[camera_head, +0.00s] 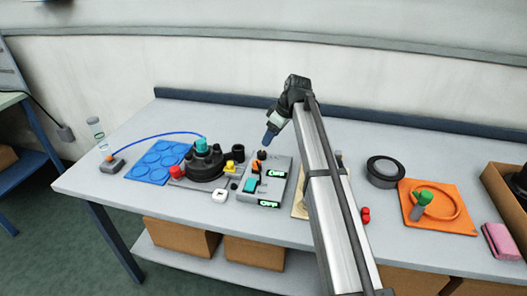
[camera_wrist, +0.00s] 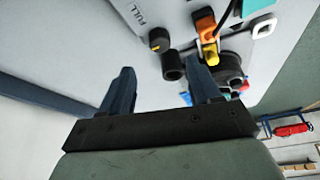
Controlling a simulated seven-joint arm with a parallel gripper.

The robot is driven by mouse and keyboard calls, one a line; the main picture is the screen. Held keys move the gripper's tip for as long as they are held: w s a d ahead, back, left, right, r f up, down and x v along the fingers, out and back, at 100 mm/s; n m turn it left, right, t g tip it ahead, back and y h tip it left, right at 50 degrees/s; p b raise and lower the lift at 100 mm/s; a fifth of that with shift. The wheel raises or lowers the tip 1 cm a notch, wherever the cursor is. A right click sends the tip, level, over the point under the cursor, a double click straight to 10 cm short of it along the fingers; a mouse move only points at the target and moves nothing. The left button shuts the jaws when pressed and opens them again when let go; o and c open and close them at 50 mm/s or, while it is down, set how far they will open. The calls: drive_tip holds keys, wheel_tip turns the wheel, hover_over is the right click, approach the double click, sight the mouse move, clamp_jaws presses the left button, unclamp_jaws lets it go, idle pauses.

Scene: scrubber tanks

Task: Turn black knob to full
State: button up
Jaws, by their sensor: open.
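The black knob (camera_head: 262,155) stands at the back of a grey control panel (camera_head: 279,172). In the wrist view the black knob (camera_wrist: 159,40) shows a small yellow mark on its side, close to a printed label that seems to read FULL (camera_wrist: 139,14). I cannot tell its exact setting. My gripper (camera_head: 268,138) is just above and behind the knob, tilted, and apart from it. In the wrist view my gripper (camera_wrist: 161,82) is open, with nothing between its two dark blue fingers; the knob lies beyond the fingertips.
A black tube (camera_head: 238,153) stands close left of the knob and lies near one finger in the wrist view (camera_wrist: 172,66). A black pump assembly (camera_head: 203,162) is farther left. The panel also carries an orange-and-teal switch (camera_head: 251,184) and OFF displays (camera_head: 269,203).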

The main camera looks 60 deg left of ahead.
sight(262, 153)
drive_tip(key=x, duration=0.9)
drive_tip(key=shift+d, duration=0.1)
drive_tip(key=c, duration=1)
